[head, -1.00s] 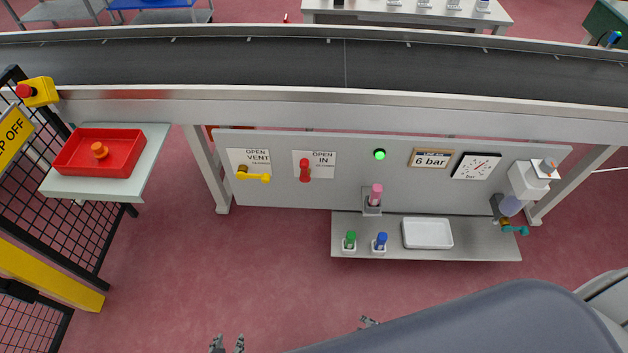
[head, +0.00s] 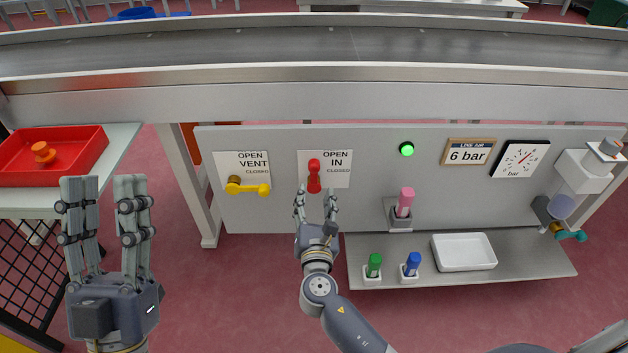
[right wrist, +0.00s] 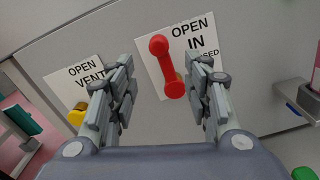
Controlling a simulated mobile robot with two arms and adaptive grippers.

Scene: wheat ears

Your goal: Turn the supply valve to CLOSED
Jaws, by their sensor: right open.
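The red supply valve handle (head: 314,177) is on the panel at the IN label (head: 339,170), which reads OPEN above and CLOSED at lower right. The handle stands roughly upright in the head view. In the right wrist view the red handle (right wrist: 166,66) lies ahead, between the two fingers, not clearly touched. My right gripper (head: 316,192) is open just below and in front of the handle; it also shows in the right wrist view (right wrist: 165,85). My left gripper (head: 104,185) is open and empty at the left, in front of the red tray.
A yellow VENT handle (head: 249,188) points right, left of the red one. A green lamp (head: 407,149), a gauge (head: 519,159) and a 6 bar sign (head: 468,153) are to the right. A shelf (head: 400,276) holds colored bottles and a white tray (head: 464,252).

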